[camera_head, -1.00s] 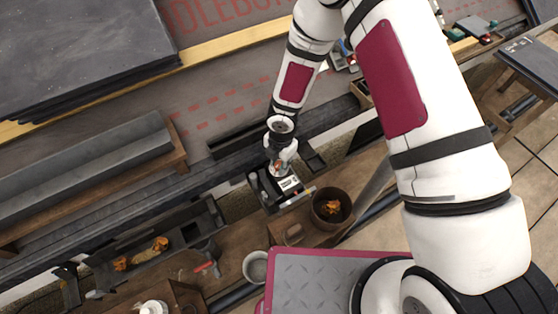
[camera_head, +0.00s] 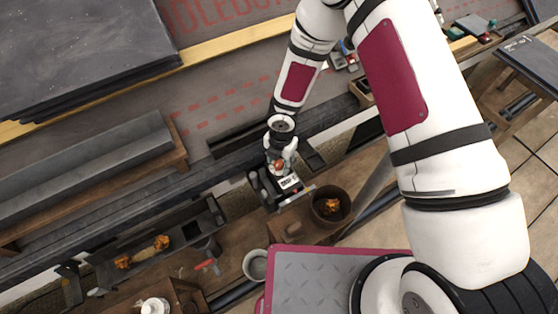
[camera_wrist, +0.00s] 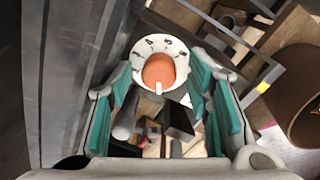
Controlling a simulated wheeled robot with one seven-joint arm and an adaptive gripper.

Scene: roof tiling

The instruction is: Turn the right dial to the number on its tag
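A dial with a white numbered ring (camera_wrist: 176,46) and an orange knob (camera_wrist: 159,70) lies between my fingers in the wrist view. A white pointer mark is at the knob's lower edge. The ring's marks are too small to read surely. My gripper (camera_wrist: 160,62) is open, its teal-padded fingers on either side of the dial with a gap to the knob. In the head view my gripper (camera_head: 279,163) is over the dark box (camera_head: 268,188) by the bench edge. White labels (camera_head: 290,182) show on the box, but their numbers cannot be read.
A brown pot (camera_head: 331,204) with orange contents stands right of the box and shows in the wrist view (camera_wrist: 300,95). A dark gutter rail (camera_head: 200,178) runs close behind my gripper.

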